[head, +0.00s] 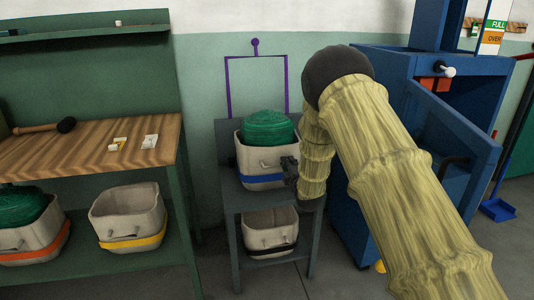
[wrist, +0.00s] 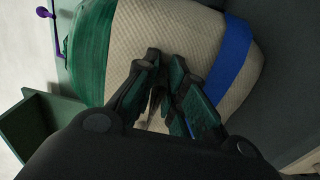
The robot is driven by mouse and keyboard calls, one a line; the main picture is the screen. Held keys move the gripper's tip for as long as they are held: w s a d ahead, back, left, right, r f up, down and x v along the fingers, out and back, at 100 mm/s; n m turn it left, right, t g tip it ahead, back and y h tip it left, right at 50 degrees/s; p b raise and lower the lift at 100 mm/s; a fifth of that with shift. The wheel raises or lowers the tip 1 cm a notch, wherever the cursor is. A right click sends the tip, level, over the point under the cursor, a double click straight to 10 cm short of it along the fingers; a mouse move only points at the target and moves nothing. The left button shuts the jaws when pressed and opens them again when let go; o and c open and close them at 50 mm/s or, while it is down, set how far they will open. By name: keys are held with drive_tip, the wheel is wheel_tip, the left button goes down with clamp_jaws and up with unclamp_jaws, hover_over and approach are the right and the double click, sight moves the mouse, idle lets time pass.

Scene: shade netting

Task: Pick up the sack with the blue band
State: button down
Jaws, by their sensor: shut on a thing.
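The sack with the blue band (head: 259,168) is a pale, boxy sack on the top shelf of a small dark stand (head: 228,196). Green netting (head: 268,128) bulges from its top. The blue band (head: 262,180) runs around its lower part. My gripper (head: 289,168) is at the sack's right front side. In the wrist view, my gripper (wrist: 165,95) has its fingers close together against the pale side of the sack (wrist: 190,40), between the green netting (wrist: 90,40) and the blue band (wrist: 232,55). What lies between the fingertips is mostly hidden.
A sack with a black band (head: 270,230) sits on the stand's lower shelf. Sacks with yellow (head: 130,212) and orange bands (head: 30,235) are under the wooden bench (head: 90,148) at left. A blue cabinet (head: 385,80) with an open door stands close at right.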

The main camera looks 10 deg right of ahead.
sight(286, 152)
drive_tip(key=shift+r+p, duration=0.75)
drive_tip(key=shift+r, duration=0.95)
